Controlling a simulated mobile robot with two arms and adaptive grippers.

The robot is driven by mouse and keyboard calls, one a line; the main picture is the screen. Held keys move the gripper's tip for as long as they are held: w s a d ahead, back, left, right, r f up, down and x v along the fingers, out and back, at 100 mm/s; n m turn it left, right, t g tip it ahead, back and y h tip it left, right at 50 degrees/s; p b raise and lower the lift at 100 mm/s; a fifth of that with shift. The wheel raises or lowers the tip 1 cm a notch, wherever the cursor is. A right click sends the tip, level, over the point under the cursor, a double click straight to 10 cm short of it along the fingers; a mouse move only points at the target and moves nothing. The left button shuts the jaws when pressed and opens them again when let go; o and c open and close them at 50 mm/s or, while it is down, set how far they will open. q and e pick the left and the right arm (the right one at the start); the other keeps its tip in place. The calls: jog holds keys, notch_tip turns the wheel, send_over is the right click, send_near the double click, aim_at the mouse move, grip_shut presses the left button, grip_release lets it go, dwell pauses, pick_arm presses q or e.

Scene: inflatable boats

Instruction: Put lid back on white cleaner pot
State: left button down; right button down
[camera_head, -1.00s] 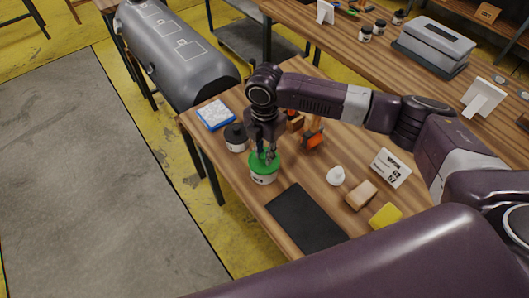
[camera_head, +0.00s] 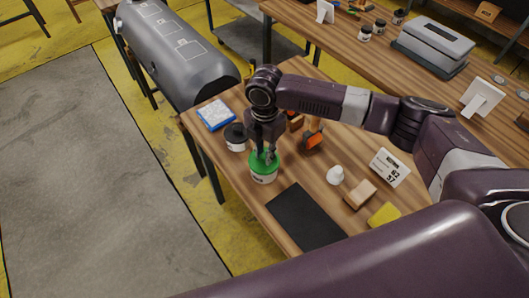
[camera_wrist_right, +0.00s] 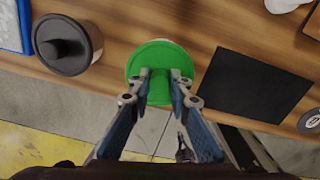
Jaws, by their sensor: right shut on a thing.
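The white cleaner pot (camera_head: 263,179) stands upright near the left edge of the wooden table. Its green lid (camera_head: 257,170) is over the pot's mouth; I cannot tell whether it is fully seated. My right gripper (camera_head: 265,158) points down from above. In the right wrist view the fingers (camera_wrist_right: 160,72) are shut on the raised middle of the green lid (camera_wrist_right: 160,52), which hides nearly all of the pot. My left gripper is not in view.
A dark-lidded pot (camera_head: 236,138) and a blue-and-white pack (camera_head: 215,115) stand close by. A black mat (camera_head: 305,217) lies in front. An orange-and-black tool (camera_head: 313,140), white bottle (camera_head: 335,176), tan block (camera_head: 360,194) and yellow sponge (camera_head: 384,215) lie to the right.

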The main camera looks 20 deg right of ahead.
jog(key=shift+f+p, duration=0.15)
jog(key=shift+p, duration=0.6)
dwell(0.8)
jog(key=c, duration=1.2)
grip_release()
jog(key=shift+c, duration=0.2)
jog(key=shift+r+p, duration=3.55)
jog(key=shift+p, duration=0.2)
